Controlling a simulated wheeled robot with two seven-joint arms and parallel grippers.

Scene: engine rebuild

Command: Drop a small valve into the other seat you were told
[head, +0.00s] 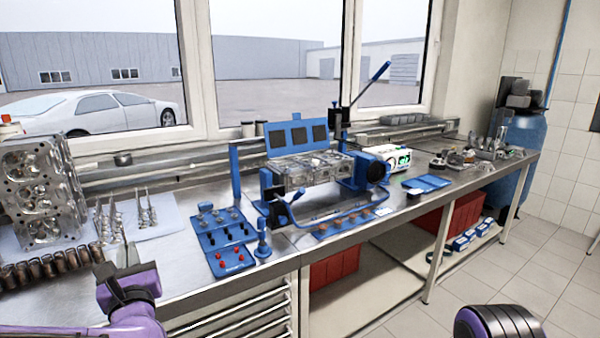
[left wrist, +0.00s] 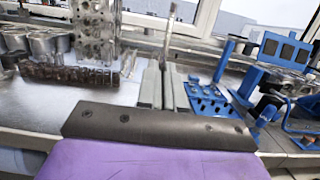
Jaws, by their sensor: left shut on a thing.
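My left gripper (head: 122,262) is at the lower left, above the front of the bench. In the left wrist view its two grey fingers (left wrist: 162,88) are shut on a thin metal valve (left wrist: 170,35), whose stem sticks up beyond them. In the head view the held valve is hard to tell from the valves behind it. The cylinder head (head: 312,165) lies in a blue fixture in the middle of the bench, well to the right of the gripper. Its individual seats are too small to make out. My right gripper is out of view.
Several valves (head: 147,212) stand on a pale cloth at left, beside an upright metal engine part (head: 45,190) and a row of brown parts (head: 50,268). A blue tray (head: 222,240) with small parts and a blue-handled tool (head: 262,243) lie between gripper and fixture.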

